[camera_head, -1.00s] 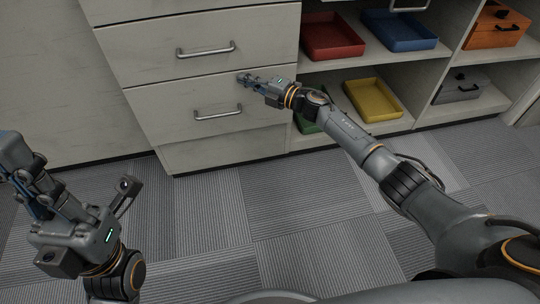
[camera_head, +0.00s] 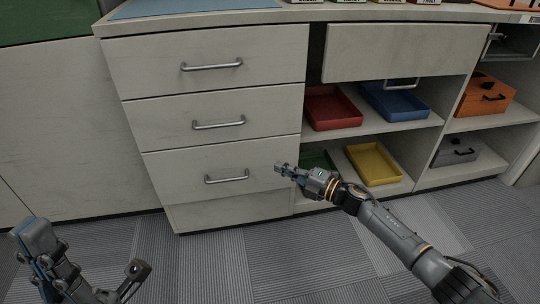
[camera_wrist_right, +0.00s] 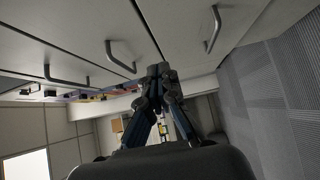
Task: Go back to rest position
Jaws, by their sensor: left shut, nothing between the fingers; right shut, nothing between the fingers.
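My left gripper (camera_head: 42,243) is at the lower left of the head view, above the floor and apart from the furniture; it is shut and empty. My right gripper (camera_head: 280,167) is in front of the lowest drawer's right side in the head view. It also shows in the right wrist view (camera_wrist_right: 158,72), with its fingers together and nothing between them. Drawer fronts with bar handles lie beyond it there. I cannot tell exactly how far it is from the drawer front.
A cabinet has several closed drawers (camera_head: 205,110). Its open shelves hold a red tray (camera_head: 330,108), a blue tray (camera_head: 395,101), a yellow tray (camera_head: 374,164), an orange box (camera_head: 484,96) and a grey box (camera_head: 455,152). The carpet floor (camera_head: 215,265) in front is clear.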

